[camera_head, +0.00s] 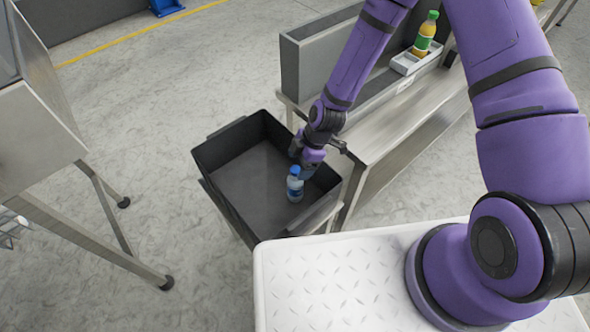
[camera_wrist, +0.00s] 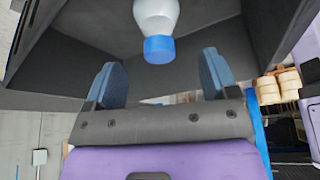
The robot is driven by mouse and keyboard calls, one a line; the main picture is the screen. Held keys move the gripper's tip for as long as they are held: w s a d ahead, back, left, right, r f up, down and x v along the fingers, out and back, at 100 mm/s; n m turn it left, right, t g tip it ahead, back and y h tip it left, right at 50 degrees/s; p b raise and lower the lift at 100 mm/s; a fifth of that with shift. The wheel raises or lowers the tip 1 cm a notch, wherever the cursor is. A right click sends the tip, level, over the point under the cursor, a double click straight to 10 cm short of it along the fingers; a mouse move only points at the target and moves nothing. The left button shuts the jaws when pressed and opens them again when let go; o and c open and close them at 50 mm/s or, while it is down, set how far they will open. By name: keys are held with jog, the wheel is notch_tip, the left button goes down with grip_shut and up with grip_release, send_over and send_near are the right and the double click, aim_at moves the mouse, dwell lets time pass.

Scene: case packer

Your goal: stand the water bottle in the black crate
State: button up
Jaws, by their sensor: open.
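The water bottle (camera_head: 295,185), clear with a blue cap and blue label, stands upright inside the black crate (camera_head: 228,133), near the crate's right side. In the wrist view the bottle (camera_wrist: 156,22) shows its blue cap toward my gripper. My gripper (camera_head: 306,170) is at the crate's right part, close beside the bottle's top. In the wrist view my gripper (camera_wrist: 160,80) has its two blue-grey fingers wide apart, with nothing between them. The cap lies just beyond the fingertips, apart from both. The crate's dark inside (camera_wrist: 100,42) fills the back of the wrist view.
A bottle of orange drink with a green cap (camera_head: 425,35) stands in a light tray (camera_head: 406,63) on the metal conveyor (camera_head: 400,115) at right. A steel machine (camera_head: 40,110) stands at left. The rest of the crate is empty.

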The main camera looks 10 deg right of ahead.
jog(key=v, duration=0.7)
jog(key=d+r+m+t+h, duration=0.2)
jog(key=d+r+m, duration=0.35)
jog(key=r, duration=0.85)
jog(key=d+r+m+t+h, duration=0.15)
jog(key=d+r+m, duration=0.4)
jog(key=r, duration=0.85)
jog(key=s+d+r+m, duration=0.3)
jog(key=s+r, duration=0.2)
jog(key=s, duration=0.1)
jog(key=s+d+r+m+t, duration=0.1)
jog(key=s+d+r+m, duration=0.2)
jog(key=s+r, duration=0.3)
jog(key=s+d+r+m+t+h, duration=0.1)
jog(key=s+d+r+m, duration=0.2)
jog(key=s+r, duration=0.2)
jog(key=shift+s+d+r, duration=0.2)
jog(key=shift+s+r, duration=0.15)
jog(key=shift+s, duration=0.8)
